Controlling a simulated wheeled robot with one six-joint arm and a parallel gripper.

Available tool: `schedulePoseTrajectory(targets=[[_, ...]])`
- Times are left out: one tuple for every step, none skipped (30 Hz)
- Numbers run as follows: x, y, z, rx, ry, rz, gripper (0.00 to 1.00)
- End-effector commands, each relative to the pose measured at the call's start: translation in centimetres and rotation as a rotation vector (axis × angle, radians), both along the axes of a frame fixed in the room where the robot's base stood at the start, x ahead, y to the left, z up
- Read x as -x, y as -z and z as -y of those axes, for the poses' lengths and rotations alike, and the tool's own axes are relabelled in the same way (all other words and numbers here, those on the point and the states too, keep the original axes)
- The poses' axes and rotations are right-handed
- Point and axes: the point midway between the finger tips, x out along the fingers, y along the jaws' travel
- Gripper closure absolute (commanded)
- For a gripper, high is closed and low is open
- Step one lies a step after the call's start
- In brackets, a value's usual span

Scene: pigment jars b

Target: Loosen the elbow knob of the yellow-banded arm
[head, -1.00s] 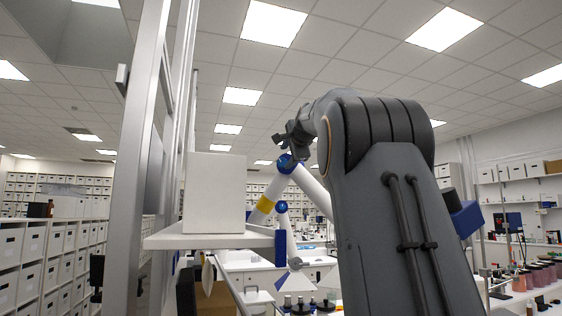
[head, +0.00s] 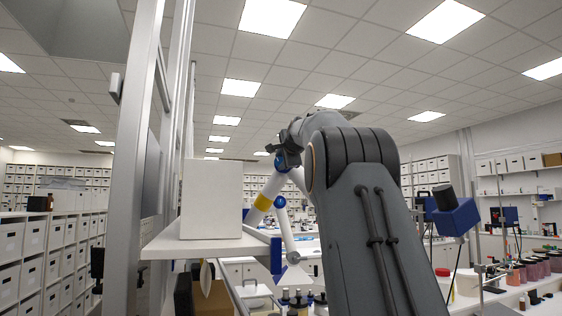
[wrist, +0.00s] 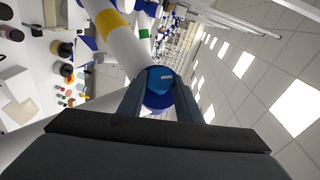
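The yellow-banded arm is a white tube with a yellow band (head: 263,202), rising to a blue elbow joint (head: 281,163) partly covered by my gripper (head: 289,152) in the head view. In the wrist view the white tube with its yellow band (wrist: 111,22) runs down to the blue elbow knob (wrist: 160,79). The knob lies between the two fingers of my gripper (wrist: 160,86), one on each side. The fingers look spread, with no clear contact on the knob.
A white box (head: 209,199) stands on a shelf (head: 205,246) left of the arm, beside a metal upright (head: 138,150). A second blue joint (head: 279,202) sits just below the elbow. A cluttered bench with jars (head: 535,270) is at the right.

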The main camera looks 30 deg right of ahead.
Motion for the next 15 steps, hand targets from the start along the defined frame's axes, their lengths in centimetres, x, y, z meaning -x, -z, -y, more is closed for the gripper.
schedulePoseTrajectory(targets=[[0.0, 0.01, -0.01, 0.0, 0.0, 0.0, 0.82], [0.01, 0.0, -0.01, 0.0, 0.0, 0.0, 0.87], [0.01, 0.0, -0.01, 0.0, 0.0, 0.0, 0.91], [0.01, 0.0, -0.01, 0.0, 0.0, 0.0, 0.91], [-0.01, 0.0, -0.02, 0.0, -0.001, -0.001, 0.91], [-0.04, -0.01, -0.04, 0.002, -0.001, -0.005, 0.91], [-0.07, -0.01, -0.05, 0.005, -0.002, -0.009, 0.91], [-0.12, -0.03, -0.06, 0.01, -0.003, -0.016, 0.91], [-0.19, -0.08, -0.12, 0.016, -0.005, -0.029, 0.91], [-0.23, -0.12, -0.14, 0.024, -0.006, -0.042, 0.91], [-0.24, -0.22, -0.19, 0.032, -0.007, -0.056, 0.91], [-0.29, -0.23, -0.2, 0.044, -0.007, -0.078, 0.91], [-0.32, -0.23, -0.19, 0.051, -0.007, -0.095, 0.91], [-0.32, -0.29, -0.21, 0.058, -0.007, -0.109, 0.91], [-0.37, -0.3, -0.21, 0.067, -0.007, -0.127, 0.91]])
